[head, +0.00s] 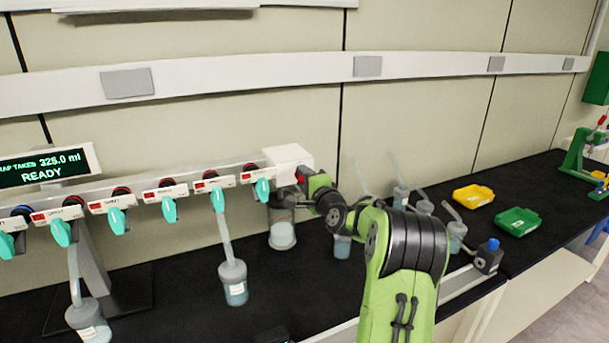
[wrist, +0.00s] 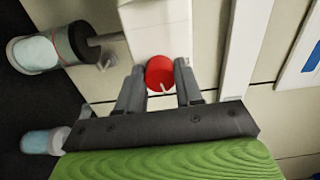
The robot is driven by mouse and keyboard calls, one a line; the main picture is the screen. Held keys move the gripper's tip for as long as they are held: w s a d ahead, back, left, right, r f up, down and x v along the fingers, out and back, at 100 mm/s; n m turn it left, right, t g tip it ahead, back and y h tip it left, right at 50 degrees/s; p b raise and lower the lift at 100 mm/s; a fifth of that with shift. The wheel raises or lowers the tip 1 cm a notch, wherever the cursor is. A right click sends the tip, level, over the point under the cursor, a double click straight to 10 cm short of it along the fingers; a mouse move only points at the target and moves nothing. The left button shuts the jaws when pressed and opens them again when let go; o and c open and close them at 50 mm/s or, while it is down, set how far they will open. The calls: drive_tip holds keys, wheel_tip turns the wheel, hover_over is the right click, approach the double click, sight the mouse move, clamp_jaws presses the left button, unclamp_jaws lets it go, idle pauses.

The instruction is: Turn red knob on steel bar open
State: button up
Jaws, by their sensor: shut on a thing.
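The red knob (wrist: 160,72) sits on the white end block (wrist: 158,42) and has a pale line across its face. My gripper (wrist: 159,80) is shut around the red knob, one finger on each side of it. In the head view a bit of the red knob (head: 299,174) shows beside my gripper (head: 303,179), at the right end block (head: 286,155) of the steel bar (head: 140,178). My gripper and wrist hide most of the knob there.
Several teal valves (head: 169,208) with white labels hang along the bar. A yellow tray (head: 473,196) and green tray (head: 517,221) lie on the black bench at the right.

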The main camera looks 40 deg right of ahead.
drive_tip(key=shift+m+p, duration=0.6)
drive_tip(key=shift+m, duration=0.6)
drive_tip(key=shift+f, duration=0.1)
drive_tip(key=o, duration=1)
drive_tip(key=shift+o, duration=0.2)
drive_tip(key=b+v, duration=0.3)
drive_tip(key=v, duration=1.2)
drive_tip(key=shift+s, duration=0.4)
drive_tip(key=shift+a, duration=0.15)
